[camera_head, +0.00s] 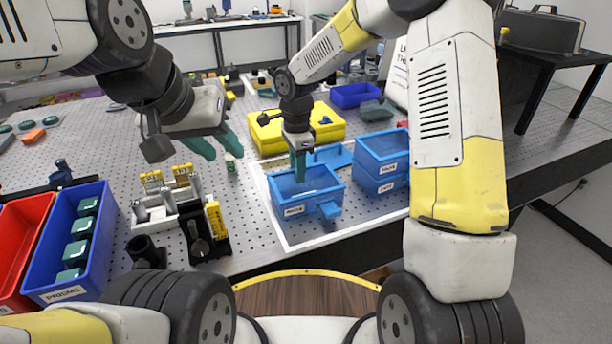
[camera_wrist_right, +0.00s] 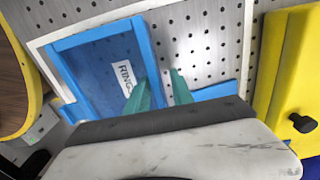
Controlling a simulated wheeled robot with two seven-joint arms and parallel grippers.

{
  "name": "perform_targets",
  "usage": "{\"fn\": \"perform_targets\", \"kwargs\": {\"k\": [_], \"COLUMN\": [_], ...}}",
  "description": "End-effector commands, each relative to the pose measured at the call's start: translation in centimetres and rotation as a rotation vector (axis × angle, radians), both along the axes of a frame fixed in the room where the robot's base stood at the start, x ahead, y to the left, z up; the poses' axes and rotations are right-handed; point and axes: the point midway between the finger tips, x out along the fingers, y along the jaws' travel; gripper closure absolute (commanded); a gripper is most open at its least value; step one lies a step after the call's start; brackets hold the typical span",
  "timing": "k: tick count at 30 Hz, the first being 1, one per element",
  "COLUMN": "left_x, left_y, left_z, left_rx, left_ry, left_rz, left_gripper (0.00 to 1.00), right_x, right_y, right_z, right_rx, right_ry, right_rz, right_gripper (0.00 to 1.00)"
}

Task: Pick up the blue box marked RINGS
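The blue box marked RINGS (camera_wrist_right: 98,68) shows in the right wrist view with its white label. In the head view I take it to be the open blue box (camera_head: 322,186) inside the white outline, though its label is too small to read surely. My right gripper (camera_head: 300,181) points down at this box. In the wrist view its green fingers (camera_wrist_right: 160,88) are apart, near the box's right wall, with nothing visibly held; contact with the wall is unclear. My left gripper (camera_head: 226,155) is open and empty, left of the box above the table.
Stacked blue boxes (camera_head: 382,150) stand close to the right. A yellow case (camera_head: 325,122) lies behind. A holder with yellow-tagged parts (camera_head: 162,205), a blue PRISMS bin (camera_head: 97,245) and a red bin (camera_head: 18,240) are left. The perforated table (camera_head: 255,240) is bare between holder and box.

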Motion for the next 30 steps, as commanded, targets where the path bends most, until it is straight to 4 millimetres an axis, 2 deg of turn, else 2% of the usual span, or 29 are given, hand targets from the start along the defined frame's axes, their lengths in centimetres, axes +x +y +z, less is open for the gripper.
{"fn": "perform_targets", "kwargs": {"k": [1,5,30], "left_x": [0.0,0.0,0.0], "left_y": [0.0,0.0,0.0], "left_z": [0.0,0.0,0.0], "left_rx": [0.0,0.0,0.0], "left_ry": [0.0,0.0,0.0], "left_rz": [0.0,0.0,0.0], "left_gripper": [0.64,0.64,0.64], "right_x": [0.0,-0.01,0.01], "right_y": [-0.01,-0.01,-0.02], "right_z": [0.01,0.03,0.07], "right_rx": [0.0,0.0,0.0], "right_ry": [0.0,0.0,0.0], "right_rz": [0.0,0.0,0.0], "right_gripper": [0.76,1.0,1.0]}}
